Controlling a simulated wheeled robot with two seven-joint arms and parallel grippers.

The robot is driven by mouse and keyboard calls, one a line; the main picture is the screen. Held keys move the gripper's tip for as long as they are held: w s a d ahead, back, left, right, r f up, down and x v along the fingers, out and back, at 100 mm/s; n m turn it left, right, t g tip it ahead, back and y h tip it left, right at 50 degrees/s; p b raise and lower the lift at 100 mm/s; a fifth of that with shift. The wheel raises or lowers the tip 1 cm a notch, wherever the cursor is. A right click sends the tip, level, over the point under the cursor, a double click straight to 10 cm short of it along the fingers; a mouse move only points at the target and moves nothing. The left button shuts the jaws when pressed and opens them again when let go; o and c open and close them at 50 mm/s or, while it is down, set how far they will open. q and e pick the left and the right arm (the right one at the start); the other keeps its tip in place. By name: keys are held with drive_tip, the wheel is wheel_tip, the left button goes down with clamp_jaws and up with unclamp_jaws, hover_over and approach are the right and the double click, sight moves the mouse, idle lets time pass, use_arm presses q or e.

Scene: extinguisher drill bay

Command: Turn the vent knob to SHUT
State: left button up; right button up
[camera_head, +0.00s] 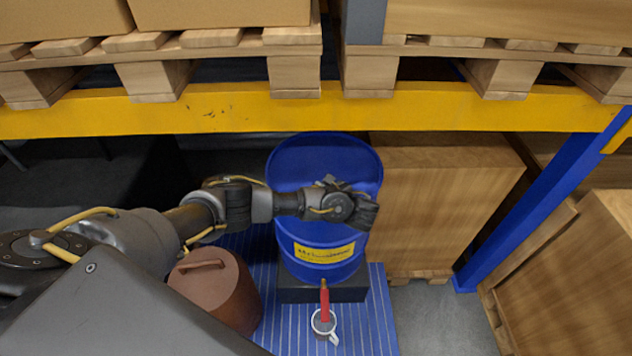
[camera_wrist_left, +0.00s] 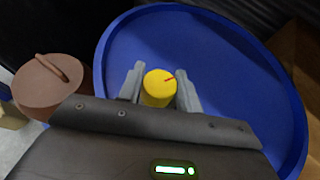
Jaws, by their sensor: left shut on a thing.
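The vent knob (camera_wrist_left: 158,92) is a yellow cylinder with a short red mark on its top, pointing up and right in the left wrist view. It stands on the top of a blue drum (camera_head: 298,160), whose recessed top also fills much of the left wrist view (camera_wrist_left: 225,60). My left gripper (camera_wrist_left: 158,84) is shut on the knob, one grey finger on each side. In the head view my left gripper (camera_head: 362,210) is over the drum and hides the knob. No SHUT lettering can be read. My right gripper is not in view.
A brown lidded container (camera_head: 215,290) stands left of the drum on a blue striped mat (camera_head: 375,320). A yellow beam (camera_head: 220,112) and loaded pallets are behind; a large box (camera_head: 440,200) is right.

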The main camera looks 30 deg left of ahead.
use_arm(q)
drive_tip(key=shift+f+g, duration=0.1)
drive_tip(key=shift+g, duration=0.2)
drive_tip(key=o, duration=1)
